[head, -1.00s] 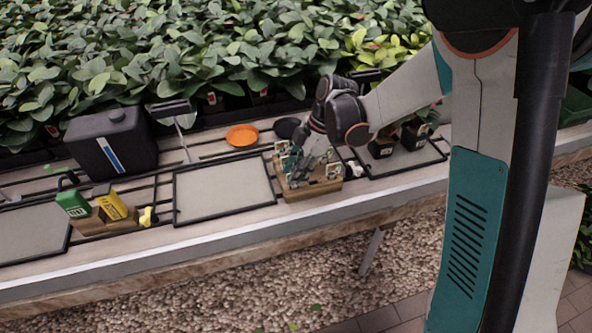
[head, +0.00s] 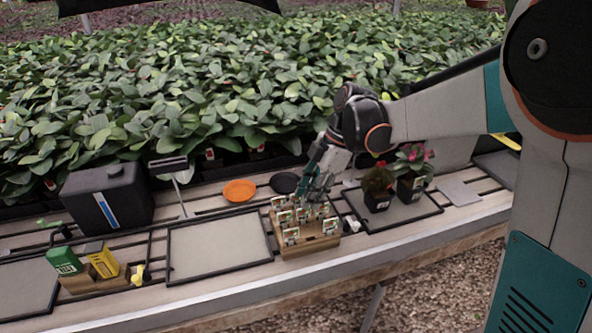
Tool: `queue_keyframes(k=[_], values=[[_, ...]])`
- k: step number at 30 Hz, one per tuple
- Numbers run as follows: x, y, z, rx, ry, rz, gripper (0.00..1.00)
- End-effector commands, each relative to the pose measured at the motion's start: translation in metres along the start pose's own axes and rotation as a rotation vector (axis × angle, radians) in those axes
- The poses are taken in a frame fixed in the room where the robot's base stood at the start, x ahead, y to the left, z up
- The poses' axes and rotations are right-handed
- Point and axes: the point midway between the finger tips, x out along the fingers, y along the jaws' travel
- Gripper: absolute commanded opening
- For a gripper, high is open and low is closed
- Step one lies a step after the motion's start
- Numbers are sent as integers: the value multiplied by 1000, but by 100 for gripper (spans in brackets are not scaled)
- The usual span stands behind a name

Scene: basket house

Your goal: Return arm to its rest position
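My arm reaches in from the right of the head view, over the bench. My gripper (head: 318,184) points down above the back right part of a wooden block (head: 310,243) that holds several small white-and-green labels (head: 291,235). The fingertips are small and partly behind the labels. I cannot tell whether they are open or shut, or whether they touch anything.
Two potted plants (head: 410,188) stand on a tray right of the block. An empty framed tray (head: 218,245), orange saucer (head: 239,191), dark saucer (head: 284,183) and black canister (head: 108,198) lie to the left. Dense leafy plants (head: 200,95) fill the back.

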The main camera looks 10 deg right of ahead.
Motion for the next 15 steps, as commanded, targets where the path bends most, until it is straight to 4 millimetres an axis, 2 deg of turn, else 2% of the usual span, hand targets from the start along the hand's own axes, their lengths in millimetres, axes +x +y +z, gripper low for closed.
queue_keyframes(k=[4,8,15], values=[[-3,-3,0,18,-5,7,28],[-15,-16,-2,117,-31,44,28],[-48,-62,-4,462,-94,195,28]])
